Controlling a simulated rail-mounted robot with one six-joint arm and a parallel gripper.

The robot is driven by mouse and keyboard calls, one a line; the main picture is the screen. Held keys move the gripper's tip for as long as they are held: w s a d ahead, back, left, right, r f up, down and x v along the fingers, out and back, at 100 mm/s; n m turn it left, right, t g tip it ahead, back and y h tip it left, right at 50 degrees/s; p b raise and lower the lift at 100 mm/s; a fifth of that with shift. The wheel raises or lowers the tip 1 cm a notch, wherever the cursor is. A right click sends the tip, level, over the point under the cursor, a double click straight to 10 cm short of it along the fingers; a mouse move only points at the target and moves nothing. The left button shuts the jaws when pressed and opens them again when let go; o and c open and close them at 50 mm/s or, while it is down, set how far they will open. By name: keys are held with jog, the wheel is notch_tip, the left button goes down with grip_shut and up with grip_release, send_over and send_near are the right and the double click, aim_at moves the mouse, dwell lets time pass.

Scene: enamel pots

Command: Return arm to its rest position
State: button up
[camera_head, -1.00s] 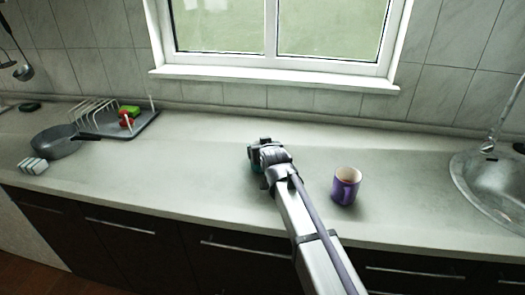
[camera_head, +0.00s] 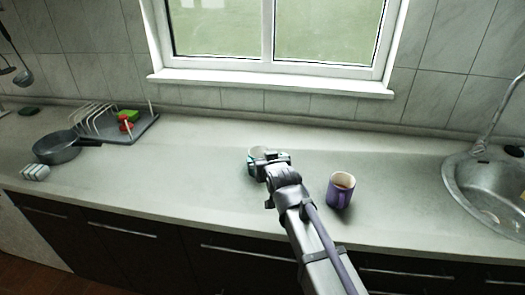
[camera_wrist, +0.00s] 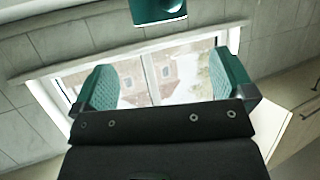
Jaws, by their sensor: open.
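My gripper (camera_head: 270,158) is open over the counter near the middle, its fingers pointing toward the window. In the wrist view, which appears upside down, its two teal finger pads (camera_wrist: 167,78) stand wide apart with nothing between them. A teal mug with a pale inside (camera_head: 256,151) stands on the counter just beyond my gripper, partly hidden by it. It also shows as a teal mug at the top edge of the wrist view (camera_wrist: 158,10), apart from the fingers.
A purple mug (camera_head: 340,191) stands right of my arm, close to it. A sink (camera_head: 490,185) is at the far right. A grey pan (camera_head: 56,149), a dish rack (camera_head: 110,125) and a small white item (camera_head: 36,172) are at the left. The counter's left middle is clear.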

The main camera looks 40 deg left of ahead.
jog(key=shift+s+d+r, duration=0.2)
jog(key=shift+s+d, duration=0.15)
jog(key=shift+d, duration=0.1)
